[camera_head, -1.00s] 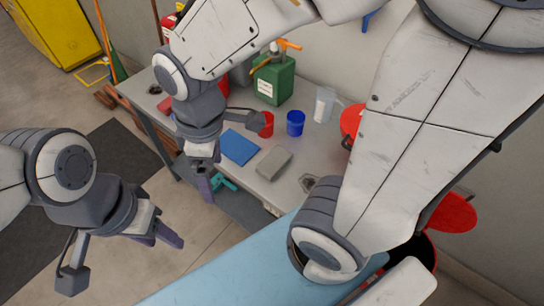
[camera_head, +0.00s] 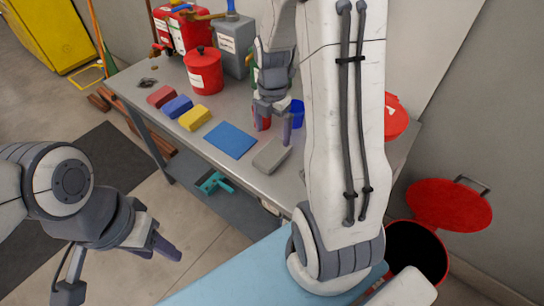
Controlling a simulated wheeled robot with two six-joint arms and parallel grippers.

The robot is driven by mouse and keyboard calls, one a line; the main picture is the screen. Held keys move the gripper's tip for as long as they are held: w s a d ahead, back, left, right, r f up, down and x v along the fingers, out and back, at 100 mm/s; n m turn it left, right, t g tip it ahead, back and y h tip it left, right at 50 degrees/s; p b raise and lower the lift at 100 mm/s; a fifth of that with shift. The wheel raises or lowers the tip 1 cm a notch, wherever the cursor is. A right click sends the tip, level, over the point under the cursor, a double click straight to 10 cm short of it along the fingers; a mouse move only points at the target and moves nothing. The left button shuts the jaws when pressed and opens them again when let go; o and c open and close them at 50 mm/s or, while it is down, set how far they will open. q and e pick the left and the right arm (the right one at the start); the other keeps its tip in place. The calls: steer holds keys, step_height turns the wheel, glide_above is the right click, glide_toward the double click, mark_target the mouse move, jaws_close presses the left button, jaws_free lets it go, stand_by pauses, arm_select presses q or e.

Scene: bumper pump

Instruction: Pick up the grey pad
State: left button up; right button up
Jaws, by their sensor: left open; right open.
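The grey pad (camera_head: 270,155) is a flat block lying on the grey workbench (camera_head: 185,140), right of a flat blue cloth (camera_head: 230,140). My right gripper (camera_head: 273,124) points down over the far end of the pad, with its fingers spread. I cannot tell if a fingertip touches the pad. Nothing is between its fingers that I can see. My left gripper (camera_head: 160,247) is open and empty, low at the left over the floor, away from the bench.
Red, blue and yellow sponges (camera_head: 194,117) lie left of the cloth. A red cup (camera_head: 262,123) and a blue cup (camera_head: 297,113) stand close behind my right gripper. A red pot (camera_head: 203,71) and cans stand at the back. An open red bin (camera_head: 450,207) is at right.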

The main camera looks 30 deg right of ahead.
mark_target(273, 152)
step_height(273, 152, down, 8)
steer(key=shift+s+f, duration=0.1)
steer(key=shift+s, duration=0.05)
stand_by(0.3)
steer(key=c, duration=1.2)
steer(key=shift+c, duration=0.2)
steer(key=shift+r, duration=0.2)
step_height(273, 152, up, 4)
steer(key=shift+r, duration=0.15)
steer(key=s+d+r, duration=0.4)
steer(key=s+r, duration=0.2)
steer(key=s, duration=0.4)
steer(key=shift+s+d+r, duration=0.25)
steer(key=shift+s+d, duration=0.1)
